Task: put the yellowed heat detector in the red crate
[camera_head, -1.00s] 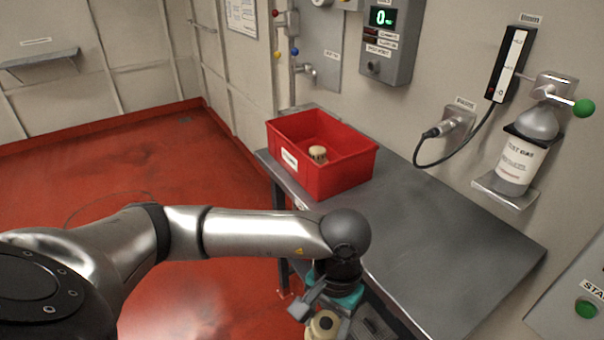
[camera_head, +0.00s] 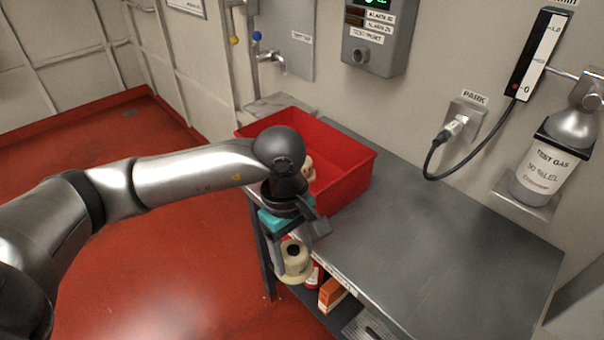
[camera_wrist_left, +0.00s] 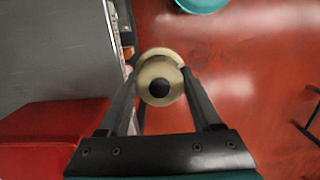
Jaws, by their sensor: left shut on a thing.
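The yellowed heat detector (camera_head: 295,262) is a cream, round piece with a dark centre. My left gripper (camera_head: 294,245) is shut on it and holds it in front of the bench's near edge, below the height of the crate. In the left wrist view the detector (camera_wrist_left: 160,80) sits between the two fingertips (camera_wrist_left: 160,84), over the red floor. The red crate (camera_head: 345,185) stands on the back left of the bench, behind my gripper. My arm hides part of the crate. Another cream piece (camera_head: 307,167) shows inside it. My right gripper is not in view.
The grey bench top (camera_head: 430,255) is clear right of the crate. An orange box (camera_head: 331,292) sits on a shelf under it. A cable hangs from the wall socket (camera_head: 463,122). A test gas bottle (camera_head: 545,160) stands on a wall bracket at right.

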